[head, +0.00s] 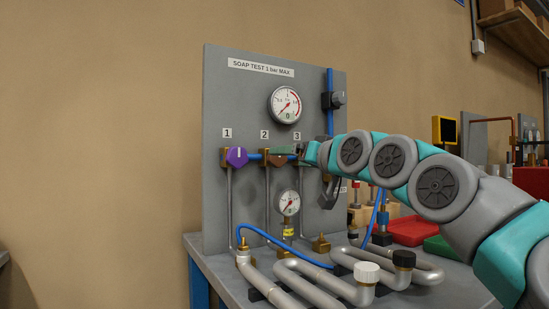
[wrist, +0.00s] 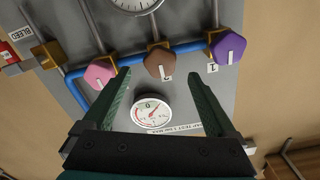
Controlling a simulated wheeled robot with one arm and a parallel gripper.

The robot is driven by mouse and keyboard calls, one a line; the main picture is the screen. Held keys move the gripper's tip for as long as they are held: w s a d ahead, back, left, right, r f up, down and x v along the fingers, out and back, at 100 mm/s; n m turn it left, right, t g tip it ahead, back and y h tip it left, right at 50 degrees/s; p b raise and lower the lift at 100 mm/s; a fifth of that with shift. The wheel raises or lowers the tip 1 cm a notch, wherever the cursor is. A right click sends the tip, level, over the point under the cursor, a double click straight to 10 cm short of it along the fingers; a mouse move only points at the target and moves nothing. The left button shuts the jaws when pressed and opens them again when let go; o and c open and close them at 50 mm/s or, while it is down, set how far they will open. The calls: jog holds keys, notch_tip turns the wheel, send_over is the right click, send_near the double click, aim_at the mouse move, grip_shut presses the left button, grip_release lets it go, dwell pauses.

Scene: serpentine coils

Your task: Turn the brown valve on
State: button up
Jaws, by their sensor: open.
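The brown valve (wrist: 159,63) is a faceted knob with a short white mark, on a brass fitting in the blue pipe, above label 2 in the wrist view. In the head view the brown valve (head: 277,161) shows under label 2, partly covered by a green finger. My gripper (wrist: 158,78) is open, and its two dark green fingers point at the brown valve. The knob appears just past the fingertips and between them, with no visible contact. In the head view my gripper (head: 288,151) is in front of the panel, reaching in from the right.
A purple valve (head: 237,157) is left of the brown one; a pink valve (wrist: 100,73) shows near one fingertip in the wrist view. A round gauge (head: 285,105) is above the valves and a smaller gauge (head: 288,203) below. Silver coiled pipes (head: 318,284) lie on the bench.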

aim_at(280, 157)
jog(key=shift+p+x, duration=0.8)
jog(key=shift+x, duration=2.45)
jog(key=c, duration=1.4)
